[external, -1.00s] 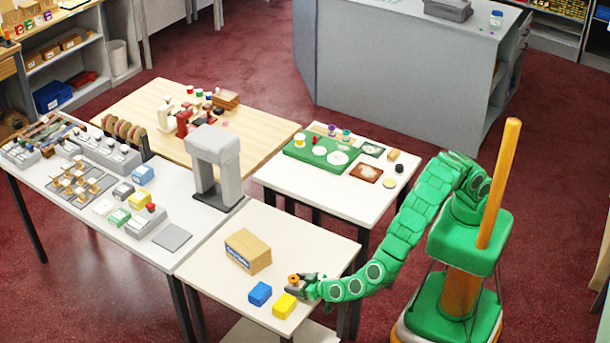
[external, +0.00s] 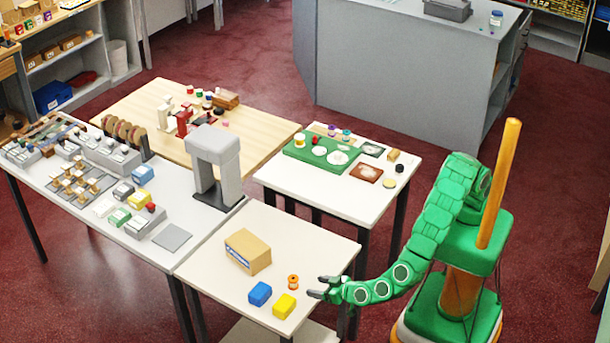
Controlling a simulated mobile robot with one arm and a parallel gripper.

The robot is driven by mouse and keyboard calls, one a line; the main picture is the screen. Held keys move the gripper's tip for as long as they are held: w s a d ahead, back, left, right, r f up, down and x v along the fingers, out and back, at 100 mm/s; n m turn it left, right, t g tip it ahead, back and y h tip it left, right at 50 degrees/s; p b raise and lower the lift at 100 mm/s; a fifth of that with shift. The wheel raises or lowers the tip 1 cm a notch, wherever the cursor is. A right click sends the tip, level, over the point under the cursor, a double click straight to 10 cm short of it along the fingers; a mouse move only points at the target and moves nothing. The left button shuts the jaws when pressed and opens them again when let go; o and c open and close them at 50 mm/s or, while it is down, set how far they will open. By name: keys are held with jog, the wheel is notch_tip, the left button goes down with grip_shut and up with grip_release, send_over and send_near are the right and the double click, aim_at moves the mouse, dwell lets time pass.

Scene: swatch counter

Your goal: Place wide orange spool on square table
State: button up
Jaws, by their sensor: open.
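The orange spool (external: 293,282) stands upright on the white square table (external: 214,270) at the front. It is near the table's right side, behind the yellow block. My gripper (external: 317,287) is open and empty just to the right of the spool, apart from it, with its fingers pointing left toward it.
A cardboard box (external: 248,251) stands behind the spool to the left. A blue block (external: 260,293) and a yellow block (external: 285,306) lie near the front edge. A grey arch-shaped stand (external: 213,165) rises behind. The table's right back part is clear.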

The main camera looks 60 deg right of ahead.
jog(key=shift+v, duration=1.1)
